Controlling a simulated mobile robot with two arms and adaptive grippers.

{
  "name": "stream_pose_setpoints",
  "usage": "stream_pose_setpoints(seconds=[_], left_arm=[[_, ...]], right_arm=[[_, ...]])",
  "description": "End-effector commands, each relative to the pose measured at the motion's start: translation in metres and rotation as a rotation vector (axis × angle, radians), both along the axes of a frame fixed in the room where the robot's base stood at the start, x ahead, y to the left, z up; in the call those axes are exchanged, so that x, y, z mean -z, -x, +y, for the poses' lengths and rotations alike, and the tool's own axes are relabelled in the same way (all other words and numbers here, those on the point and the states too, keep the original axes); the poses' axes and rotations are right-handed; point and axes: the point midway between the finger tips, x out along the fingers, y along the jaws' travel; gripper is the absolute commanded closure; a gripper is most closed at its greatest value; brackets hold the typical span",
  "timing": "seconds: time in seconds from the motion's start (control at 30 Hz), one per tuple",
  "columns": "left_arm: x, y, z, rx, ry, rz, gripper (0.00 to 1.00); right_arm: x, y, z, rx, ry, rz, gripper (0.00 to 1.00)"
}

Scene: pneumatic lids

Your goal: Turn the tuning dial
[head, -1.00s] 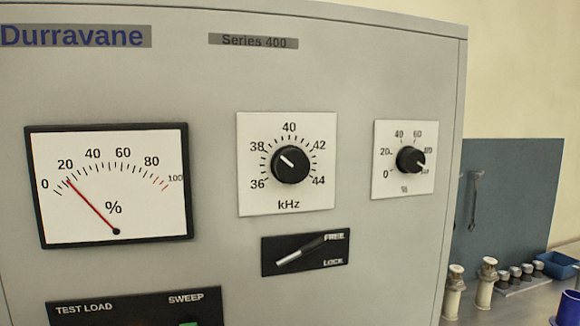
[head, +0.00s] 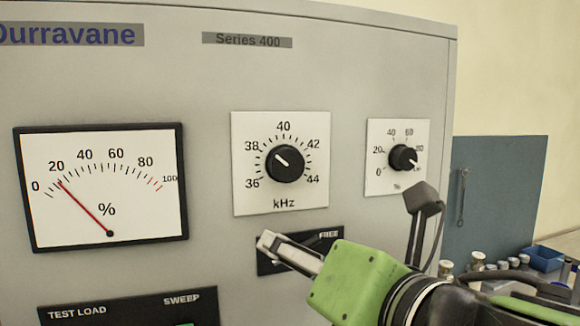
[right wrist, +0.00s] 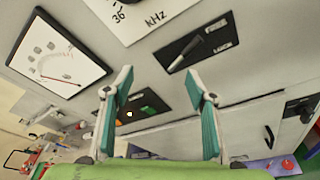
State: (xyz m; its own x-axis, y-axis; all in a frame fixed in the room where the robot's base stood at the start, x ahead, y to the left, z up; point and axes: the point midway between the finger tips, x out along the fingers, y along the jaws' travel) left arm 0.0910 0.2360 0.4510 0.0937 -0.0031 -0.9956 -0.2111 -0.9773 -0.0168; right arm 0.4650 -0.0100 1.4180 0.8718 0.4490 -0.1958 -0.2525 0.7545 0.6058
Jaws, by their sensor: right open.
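The tuning dial (head: 285,163) is a black round knob on a white kHz plate on the grey cabinet front. Its white mark points up and left, near 38. My left gripper is not in view.
A percent meter (head: 108,190) with its red needle near 20 is left of the dial. A smaller knob (head: 403,157) is to the right. The TEST LOAD/SWEEP panel (head: 130,307) is below. A blue tray (head: 547,258) and small parts stand beyond the cabinet.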

Motion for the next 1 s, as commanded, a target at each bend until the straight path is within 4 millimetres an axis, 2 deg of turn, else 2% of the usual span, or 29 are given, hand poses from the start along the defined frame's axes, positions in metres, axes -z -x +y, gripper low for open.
stream_pose_setpoints(seconds=[0.03,0.1,0.3,0.4,0.57,0.77,1.0], left_arm=[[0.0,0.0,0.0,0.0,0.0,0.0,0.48],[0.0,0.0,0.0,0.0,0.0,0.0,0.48],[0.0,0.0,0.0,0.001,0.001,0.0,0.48],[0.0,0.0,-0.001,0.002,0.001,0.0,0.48],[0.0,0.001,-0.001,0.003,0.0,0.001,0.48],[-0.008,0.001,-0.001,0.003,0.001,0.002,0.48],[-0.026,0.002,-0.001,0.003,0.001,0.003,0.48]], right_arm=[[-0.017,0.006,-0.003,0.0,0.074,-0.072,0.48],[-0.035,0.015,-0.006,0.002,0.182,-0.156,0.48],[-0.078,0.038,-0.02,0.039,0.454,-0.355,0.48],[-0.092,0.047,-0.025,0.059,0.545,-0.415,0.48],[-0.101,0.053,-0.03,0.078,0.616,-0.457,0.48],[-0.104,0.037,-0.026,0.08,0.625,-0.457,0.48],[-0.105,-0.01,-0.01,0.078,0.622,-0.454,0.48]])
